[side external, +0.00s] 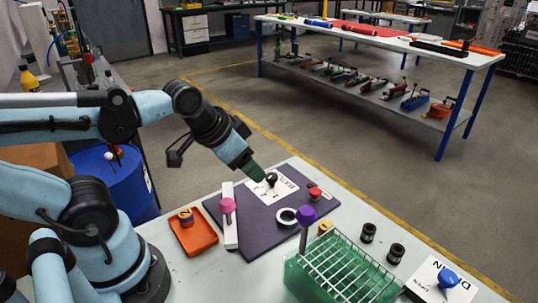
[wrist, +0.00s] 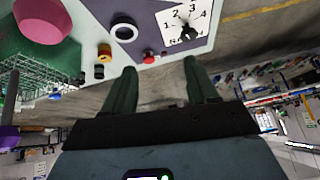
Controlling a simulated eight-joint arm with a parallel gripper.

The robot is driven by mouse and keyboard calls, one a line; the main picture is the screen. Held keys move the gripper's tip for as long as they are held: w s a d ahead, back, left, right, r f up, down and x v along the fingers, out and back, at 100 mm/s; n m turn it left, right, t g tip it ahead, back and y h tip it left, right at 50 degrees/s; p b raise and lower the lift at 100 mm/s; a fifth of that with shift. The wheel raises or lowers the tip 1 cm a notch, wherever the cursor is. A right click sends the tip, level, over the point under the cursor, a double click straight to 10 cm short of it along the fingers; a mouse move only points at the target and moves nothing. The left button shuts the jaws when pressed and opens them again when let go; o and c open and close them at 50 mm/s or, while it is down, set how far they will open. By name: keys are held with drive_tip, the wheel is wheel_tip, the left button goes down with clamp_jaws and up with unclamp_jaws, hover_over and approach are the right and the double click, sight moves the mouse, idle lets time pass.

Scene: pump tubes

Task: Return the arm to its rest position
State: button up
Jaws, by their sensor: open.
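My gripper (side external: 258,174) has green fingers and hangs above the dark purple mat (side external: 242,230), close to a white numbered card (side external: 284,184) with a black knob (side external: 271,179). In the wrist view the two fingers of my gripper (wrist: 160,65) stand apart with nothing between them. In the side view the arm is bent and stretched out over the bench from the left. Whether the fingertips touch the knob cannot be told from the side view; in the wrist view they are apart from it.
A green wire-topped rack (side external: 340,270) and a purple-topped tube (side external: 303,235) stand in front. A pink knob (side external: 227,205) on a white bar, an orange tray (side external: 193,236), a white ring (side external: 286,217) and a red knob (side external: 315,193) are nearby. A blue knob (side external: 447,278) is at right.

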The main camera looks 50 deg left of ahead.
drive_tip(key=shift+w+d+r+n+t, duration=0.1)
drive_tip(key=shift+w+d+n+t, duration=0.25)
drive_tip(key=shift+d+n, duration=0.2)
idle(1.0)
